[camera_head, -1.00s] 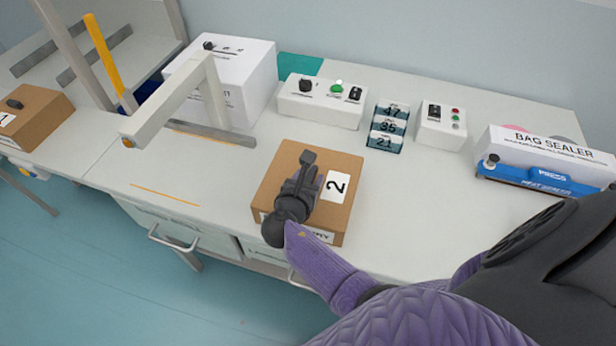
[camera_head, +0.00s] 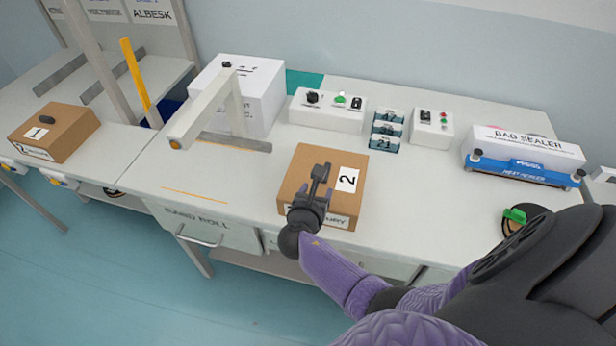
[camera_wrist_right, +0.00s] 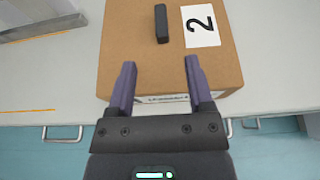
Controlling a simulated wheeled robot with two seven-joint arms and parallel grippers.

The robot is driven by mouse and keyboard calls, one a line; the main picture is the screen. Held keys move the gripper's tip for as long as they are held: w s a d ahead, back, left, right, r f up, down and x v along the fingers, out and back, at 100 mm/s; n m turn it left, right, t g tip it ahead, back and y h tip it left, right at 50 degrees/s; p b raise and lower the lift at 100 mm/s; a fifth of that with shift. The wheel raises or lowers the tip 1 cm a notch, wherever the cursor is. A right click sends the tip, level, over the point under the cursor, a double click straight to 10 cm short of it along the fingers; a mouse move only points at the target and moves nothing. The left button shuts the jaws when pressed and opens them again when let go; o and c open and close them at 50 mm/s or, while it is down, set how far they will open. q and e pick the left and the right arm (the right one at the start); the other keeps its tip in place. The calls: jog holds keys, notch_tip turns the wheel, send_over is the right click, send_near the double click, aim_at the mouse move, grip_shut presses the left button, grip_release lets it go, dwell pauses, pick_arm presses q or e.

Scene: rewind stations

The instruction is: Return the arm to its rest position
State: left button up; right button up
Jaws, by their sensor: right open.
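My right gripper (camera_head: 318,180) is over the front part of a brown cardboard box (camera_head: 338,162) marked 2, which sits on the white bench. In the right wrist view the two fingers of the gripper (camera_wrist_right: 160,80) stand apart with nothing between them. A small dark knob or handle (camera_wrist_right: 161,24) is on the top of the box (camera_wrist_right: 130,45), beyond the fingertips. Whether the fingers touch the box cannot be told. My left gripper is not in view.
The bench (camera_head: 440,195) carries a grey-white angled frame (camera_head: 205,110), a white box (camera_head: 262,95), two control boxes (camera_head: 328,112) (camera_head: 431,128), numbered cards (camera_head: 386,132) and a bag sealer (camera_head: 525,155). Another box (camera_head: 55,132) marked 1 is at left. A round item with a green clip (camera_head: 514,216) lies at right.

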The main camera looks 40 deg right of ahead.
jog(key=s+f+m+y+b, duration=0.1)
jog(key=s+f, duration=0.1)
jog(key=f, duration=0.1)
jog(key=s+a+f+m+g+y+b, duration=0.1)
jog(key=s+f, duration=0.1)
jog(key=f, duration=0.2)
jog(key=s+a+f+m+g, duration=0.1)
jog(key=s+f, duration=0.1)
jog(key=f, duration=0.2)
jog(key=shift+f+y+b, duration=0.2)
jog(key=shift+y+b, duration=0.2)
pick_arm(q)
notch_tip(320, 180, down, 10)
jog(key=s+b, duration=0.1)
jog(key=b, duration=0.6)
jog(key=shift+b, duration=0.35)
pick_arm(e)
jog(key=s+a+f+m+g+y, duration=0.3)
jog(key=s+f+m, duration=0.7)
jog(key=s, duration=0.5)
jog(key=s+a+f+m+g+y, duration=0.3)
jog(key=s+f+m, duration=0.7)
jog(key=s, duration=0.6)
notch_tip(320, 180, down, 2)
jog(key=shift+a+f+m+y, duration=0.1)
jog(key=shift+a+m+y, duration=0.2)
jog(key=shift+a+y, duration=0.5)
